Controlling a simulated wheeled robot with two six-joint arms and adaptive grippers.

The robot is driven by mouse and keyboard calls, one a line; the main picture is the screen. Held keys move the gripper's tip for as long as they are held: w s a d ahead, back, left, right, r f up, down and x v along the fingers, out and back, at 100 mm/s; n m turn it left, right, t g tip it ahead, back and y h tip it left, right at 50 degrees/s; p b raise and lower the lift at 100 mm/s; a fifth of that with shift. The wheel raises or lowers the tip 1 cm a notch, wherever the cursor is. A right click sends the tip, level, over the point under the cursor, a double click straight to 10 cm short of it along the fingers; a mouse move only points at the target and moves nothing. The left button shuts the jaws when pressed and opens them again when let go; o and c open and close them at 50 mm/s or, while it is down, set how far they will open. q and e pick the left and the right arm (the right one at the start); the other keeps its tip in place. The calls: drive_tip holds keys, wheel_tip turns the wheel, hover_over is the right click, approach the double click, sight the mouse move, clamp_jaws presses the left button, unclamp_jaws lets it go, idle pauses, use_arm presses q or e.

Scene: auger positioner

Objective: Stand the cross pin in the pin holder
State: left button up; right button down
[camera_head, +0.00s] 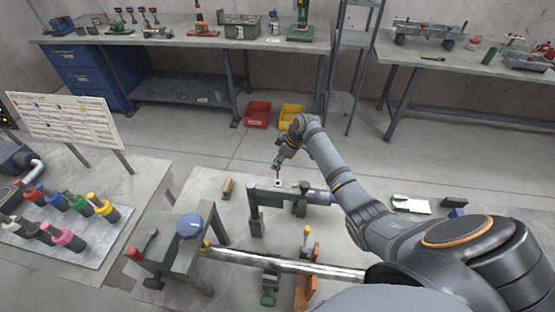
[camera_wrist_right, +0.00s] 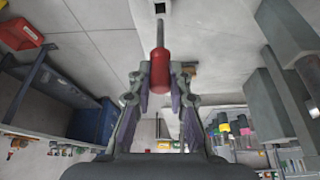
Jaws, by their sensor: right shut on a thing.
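My right gripper (camera_head: 277,165) is over the middle of the near table, pointing down. In the right wrist view, its fingers (camera_wrist_right: 160,88) are shut on the red handle of a pin, seemingly the cross pin (camera_wrist_right: 160,70). The pin's thin metal shaft points away from the gripper, toward a small pale block with a dark square hole (camera_wrist_right: 160,8), likely the pin holder. This pale block also shows just below the gripper in the head view (camera_head: 277,183). I cannot tell whether the shaft tip touches it. My left gripper is not in view.
A grey clamp-like fixture (camera_head: 270,196) stands close below the gripper. A brown-handled tool (camera_head: 227,187) lies to the left. A board of coloured handles (camera_head: 62,262) is at far left. A steel bar (camera_head: 285,262) crosses the front. The table right of the fixture is partly clear.

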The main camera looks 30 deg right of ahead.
drive_tip(key=shift+w+f+b, duration=0.1)
drive_tip(key=shift+f+b, duration=0.2)
drive_tip(key=shift+f, duration=0.65)
drive_tip(key=shift+r+p, duration=0.1)
drive_tip(key=shift+p, duration=0.75)
idle(0.6)
drive_tip(key=shift+f+b, duration=1.9)
drive_tip(key=shift+f, duration=0.9)
drive_tip(key=c, duration=1.2)
unclamp_jaws()
drive_tip(key=shift+d+r, duration=0.1)
drive_tip(key=v, duration=1.1)
drive_tip(key=shift+s+d+r, duration=0.1)
drive_tip(key=shift+s+r, duration=0.15)
drive_tip(key=shift+r, duration=0.05)
